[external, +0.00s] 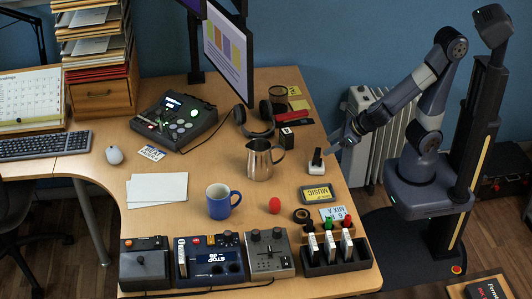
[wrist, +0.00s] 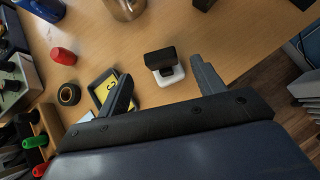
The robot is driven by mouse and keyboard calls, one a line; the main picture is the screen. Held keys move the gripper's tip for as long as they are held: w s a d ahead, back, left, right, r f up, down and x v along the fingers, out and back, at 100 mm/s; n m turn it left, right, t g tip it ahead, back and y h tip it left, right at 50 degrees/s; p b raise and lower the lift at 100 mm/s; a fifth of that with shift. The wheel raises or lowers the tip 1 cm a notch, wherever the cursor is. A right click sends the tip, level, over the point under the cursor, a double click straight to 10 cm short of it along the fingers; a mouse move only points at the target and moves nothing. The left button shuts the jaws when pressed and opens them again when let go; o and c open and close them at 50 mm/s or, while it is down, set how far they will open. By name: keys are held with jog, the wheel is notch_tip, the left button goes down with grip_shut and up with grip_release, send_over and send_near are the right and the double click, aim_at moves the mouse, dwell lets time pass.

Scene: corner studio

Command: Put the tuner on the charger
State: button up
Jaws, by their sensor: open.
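A small item with a black upper part on a white base (external: 316,167) stands upright near the table's right edge; I take it for the tuner, but cannot be sure. In the wrist view it (wrist: 168,76) appears between my two fingers, with wood showing on both sides. My gripper (external: 333,147) is open and empty, just right of it and close by. A black slotted rack (external: 340,266) at the front right corner holds several black and white units standing upright; it looks like the charger. A bare part of the rack shows at its right.
A metal jug (external: 259,160) stands to the left. Coloured-top pieces (external: 327,223) stand behind the rack.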

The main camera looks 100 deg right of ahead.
jog(key=p+v, duration=0.2)
jog(key=v, duration=0.3)
jog(key=shift+s+r, duration=0.1)
